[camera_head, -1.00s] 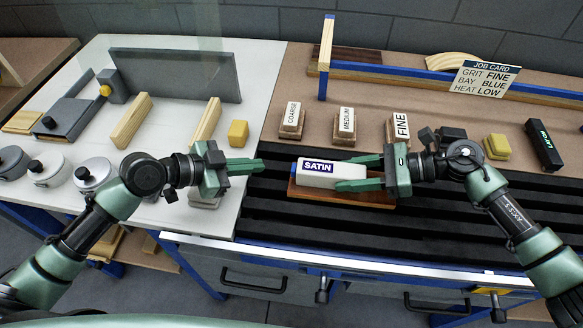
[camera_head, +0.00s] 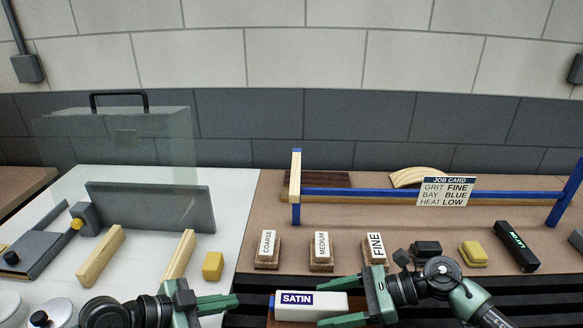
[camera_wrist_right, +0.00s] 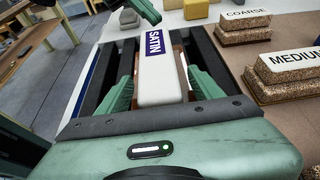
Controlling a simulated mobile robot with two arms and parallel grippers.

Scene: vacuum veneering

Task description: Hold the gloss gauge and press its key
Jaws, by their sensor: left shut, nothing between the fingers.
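The gloss gauge, a white block marked SATIN (camera_head: 318,311), shows at the bottom of the head view and lengthwise in the right wrist view (camera_wrist_right: 162,82). It lies on a reddish-brown wooden board (camera_head: 358,304). My right gripper (camera_head: 352,296) is at the gauge's right end, with one finger along each long side in the right wrist view (camera_wrist_right: 160,88). Whether both fingers touch it is unclear. My left gripper (camera_head: 228,304) is shut and empty, left of the gauge and apart from it.
Sanding blocks marked COARSE (camera_head: 267,250), MEDIUM (camera_head: 321,252) and FINE (camera_head: 375,249) stand behind the gauge. A job card (camera_head: 447,191) hangs on the blue rail (camera_head: 340,192). A yellow block (camera_head: 213,266) and wooden strips lie on the white top. Black slats surround the board.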

